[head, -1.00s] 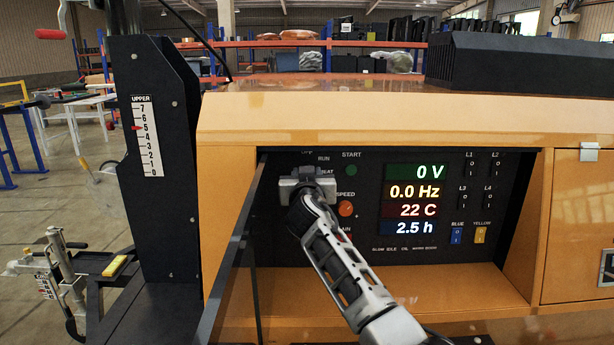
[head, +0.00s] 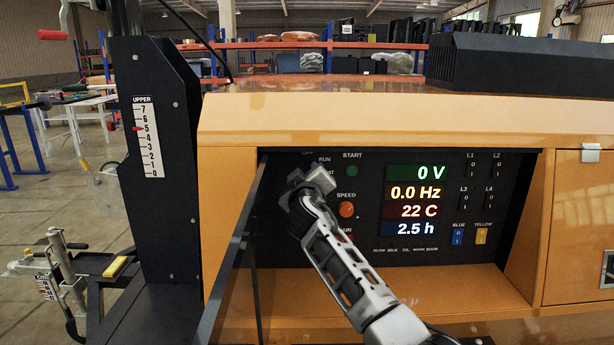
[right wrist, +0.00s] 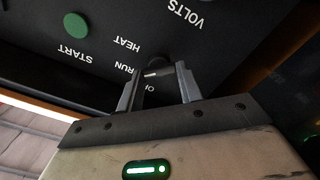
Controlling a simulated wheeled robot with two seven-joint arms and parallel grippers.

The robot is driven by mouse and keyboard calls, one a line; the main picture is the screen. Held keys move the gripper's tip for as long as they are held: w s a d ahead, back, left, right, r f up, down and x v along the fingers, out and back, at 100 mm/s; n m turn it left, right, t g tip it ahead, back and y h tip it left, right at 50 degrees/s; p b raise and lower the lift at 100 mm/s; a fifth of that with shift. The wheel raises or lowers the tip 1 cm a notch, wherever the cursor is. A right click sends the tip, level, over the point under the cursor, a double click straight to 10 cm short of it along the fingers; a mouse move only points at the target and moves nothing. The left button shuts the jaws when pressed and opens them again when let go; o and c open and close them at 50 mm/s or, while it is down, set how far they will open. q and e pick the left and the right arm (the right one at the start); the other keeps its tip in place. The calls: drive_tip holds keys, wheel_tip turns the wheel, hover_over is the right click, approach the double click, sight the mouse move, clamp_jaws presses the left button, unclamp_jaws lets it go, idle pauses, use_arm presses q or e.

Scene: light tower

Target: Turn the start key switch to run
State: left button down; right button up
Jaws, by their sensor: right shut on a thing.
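The start key switch (right wrist: 155,74) is a dark knob on the black control panel (head: 365,170), with OFF, RUN and HEAT labels around it. My right gripper (right wrist: 157,88) has its two fingers on either side of the knob, shut on it. In the head view the right gripper (head: 305,182) is tilted and hides most of the switch. The RUN label (head: 324,160) and part of the HEAT label show beside it. The switch's pointer position is hard to tell. My left gripper is not in view.
The panel sits in a recess of the orange housing, with an open dark door (head: 238,240) close on the left. The green START button (head: 352,171), orange SPEED knob (head: 346,209) and lit displays (head: 415,200) reading 0 V and 0.0 Hz are to the right.

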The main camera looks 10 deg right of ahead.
drive_tip(key=shift+n, duration=0.5)
drive_tip(key=o, duration=1)
drive_tip(key=s+a, duration=0.1)
drive_tip(key=s, duration=0.4)
drive_tip(key=s+a, duration=0.1)
drive_tip(key=s, duration=0.4)
drive_tip(key=s+a+b, duration=0.1)
drive_tip(key=s, duration=0.4)
drive_tip(key=shift+s+a, duration=0.1)
drive_tip(key=shift+s, duration=0.25)
drive_tip(key=shift+f, duration=0.1)
